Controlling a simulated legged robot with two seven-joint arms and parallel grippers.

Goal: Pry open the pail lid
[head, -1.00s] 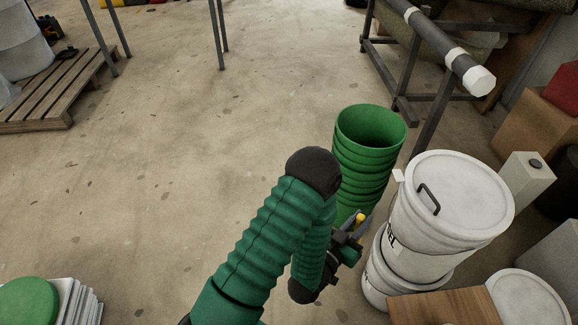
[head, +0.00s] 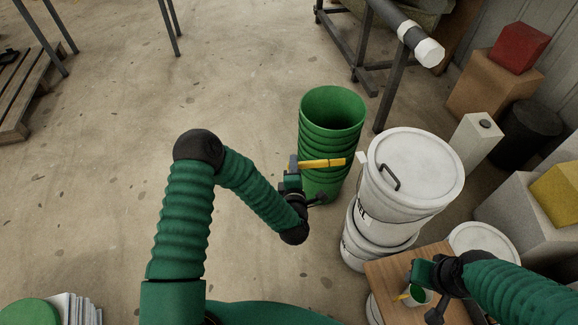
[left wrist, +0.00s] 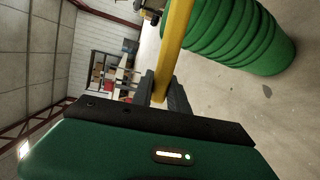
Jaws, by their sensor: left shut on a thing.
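A white pail (head: 385,208) with a pale round lid (head: 425,165) stands right of centre, stacked on another white pail. The lid looks seated on the rim. My left gripper (head: 297,168) is shut on a yellow bar-like tool (head: 325,163). The bar points right, toward the pail, with its tip short of the rim. The left wrist view shows the yellow tool (left wrist: 174,50) between the fingers. My right gripper (head: 424,289) is at the lower right, over a wooden top; its jaw opening is unclear.
A stack of green buckets (head: 333,105) stands just behind the left gripper, left of the pail. A small white cup (head: 418,296) is by the right gripper on the wooden top (head: 385,275). A pipe rack (head: 395,80) stands behind. Open floor lies at left.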

